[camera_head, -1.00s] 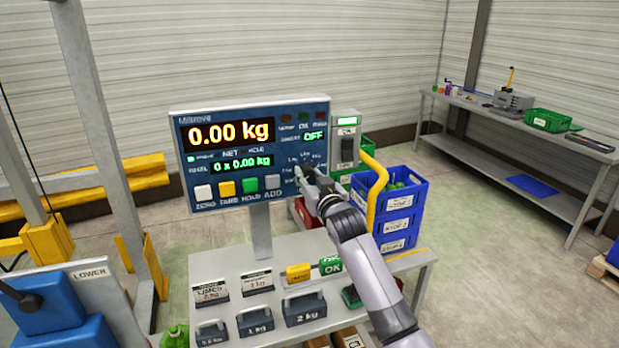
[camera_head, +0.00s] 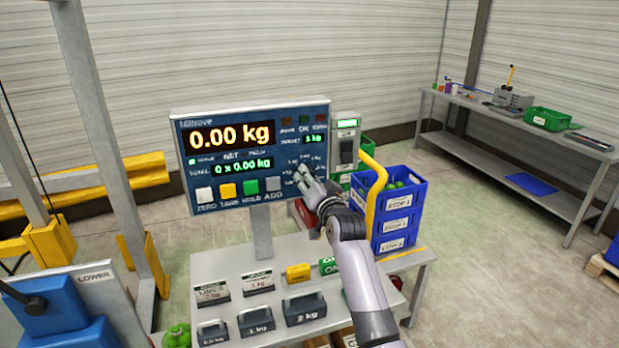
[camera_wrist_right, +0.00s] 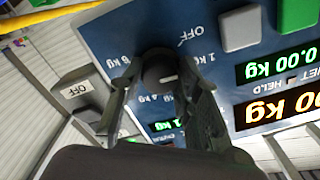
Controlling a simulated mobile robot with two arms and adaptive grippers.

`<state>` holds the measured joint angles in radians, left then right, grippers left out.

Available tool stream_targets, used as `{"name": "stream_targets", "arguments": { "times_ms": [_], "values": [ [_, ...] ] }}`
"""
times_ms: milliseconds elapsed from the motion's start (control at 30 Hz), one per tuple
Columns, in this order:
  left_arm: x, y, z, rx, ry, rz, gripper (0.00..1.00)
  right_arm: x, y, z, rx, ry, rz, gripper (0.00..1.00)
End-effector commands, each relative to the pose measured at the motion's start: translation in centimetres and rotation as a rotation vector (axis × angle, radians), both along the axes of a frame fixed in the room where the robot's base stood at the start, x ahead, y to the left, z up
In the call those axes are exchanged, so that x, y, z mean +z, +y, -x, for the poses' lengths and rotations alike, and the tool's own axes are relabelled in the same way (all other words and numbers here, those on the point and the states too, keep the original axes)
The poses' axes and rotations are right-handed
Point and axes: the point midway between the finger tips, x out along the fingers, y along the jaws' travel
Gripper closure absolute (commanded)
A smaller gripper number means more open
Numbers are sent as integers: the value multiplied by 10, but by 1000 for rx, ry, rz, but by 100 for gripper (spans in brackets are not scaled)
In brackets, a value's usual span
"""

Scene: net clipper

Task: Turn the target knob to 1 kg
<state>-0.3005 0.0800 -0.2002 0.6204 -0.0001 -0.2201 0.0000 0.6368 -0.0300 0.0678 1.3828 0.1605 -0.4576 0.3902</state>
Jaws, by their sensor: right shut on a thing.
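The blue scale panel (camera_head: 228,130) faces me in the head view. Its target readout (camera_head: 314,139) shows 1 kg, and the main readout (camera_head: 230,136) shows 0.00 kg. My right gripper (camera_head: 305,178) is at the panel's lower right. In the right wrist view, its two fingers are shut on the round dark target knob (camera_wrist_right: 160,74), one on each side. Labels, among them OFF and 1 kg, ring the knob, partly hidden by the fingers. In the head view my gripper hides the knob. My left gripper is not in view.
White, yellow, green and grey buttons (camera_head: 238,188) sit left of my gripper. A grey switch box (camera_head: 346,150) and a bent yellow tube (camera_head: 375,187) stand right of it. Weights (camera_head: 304,308) lie on the bench below. Blue crates (camera_head: 398,222) stand at the right.

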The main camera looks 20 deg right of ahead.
Motion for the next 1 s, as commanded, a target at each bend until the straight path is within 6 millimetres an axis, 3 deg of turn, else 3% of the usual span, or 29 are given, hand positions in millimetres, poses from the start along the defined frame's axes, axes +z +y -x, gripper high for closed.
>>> {"name": "stream_targets", "arguments": {
  "times_ms": [733,767,1000],
  "values": [
    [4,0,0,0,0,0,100,4,0,0,0,-4,-100,97],
    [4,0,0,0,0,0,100,4,0,0,0,-4,-99,68],
    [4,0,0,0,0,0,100,2,0,0,0,0,-99,52]
  ]
}}
